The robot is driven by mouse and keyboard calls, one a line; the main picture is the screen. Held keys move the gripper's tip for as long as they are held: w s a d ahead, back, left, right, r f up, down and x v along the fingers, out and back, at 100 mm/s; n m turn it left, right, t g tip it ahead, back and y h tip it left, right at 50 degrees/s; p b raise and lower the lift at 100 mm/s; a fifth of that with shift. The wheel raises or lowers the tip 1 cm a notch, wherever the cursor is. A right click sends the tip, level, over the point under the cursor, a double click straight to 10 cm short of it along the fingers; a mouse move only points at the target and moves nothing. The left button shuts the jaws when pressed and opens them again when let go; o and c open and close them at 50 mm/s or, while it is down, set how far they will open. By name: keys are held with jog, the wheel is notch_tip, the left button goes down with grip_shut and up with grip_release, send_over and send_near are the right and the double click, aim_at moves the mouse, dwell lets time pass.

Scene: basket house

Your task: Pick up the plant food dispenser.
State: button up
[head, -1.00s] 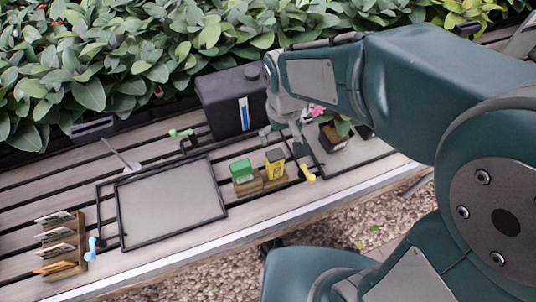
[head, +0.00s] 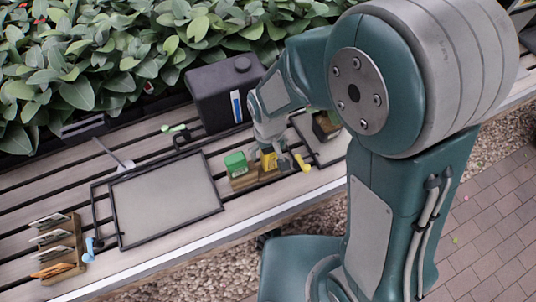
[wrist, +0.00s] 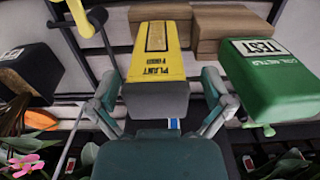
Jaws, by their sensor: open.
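The plant food dispenser (wrist: 158,65) is a yellow box with a dark grey end and "PLANT FOOD" lettering. In the head view the dispenser (head: 268,161) stands at the wooden holder, partly hidden by my gripper (head: 268,146). In the wrist view my gripper (wrist: 161,82) is open, with one finger on each side of the dispenser's dark end. Small gaps seem to show beside it; I cannot tell whether either finger touches.
A green soil-meter box (wrist: 262,75) sits close to the right finger in the wrist view. A wooden holder (wrist: 233,22) is behind. A yellow-handled tool (head: 302,163) lies close by. A dark jug (head: 222,92) and a framed tray (head: 165,203) share the slatted bench.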

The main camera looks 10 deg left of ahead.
jog(key=shift+d, duration=0.15)
jog(key=c, duration=1.3)
jog(key=shift+c, duration=0.2)
jog(key=shift+r, duration=0.1)
jog(key=shift+r, duration=0.25)
notch_tip(320, 180, up, 2)
jog(key=shift+r, duration=0.15)
jog(key=s+d+r, duration=0.8)
jog(key=s+r, duration=0.2)
jog(key=s, duration=0.1)
jog(key=shift+s+d, duration=0.15)
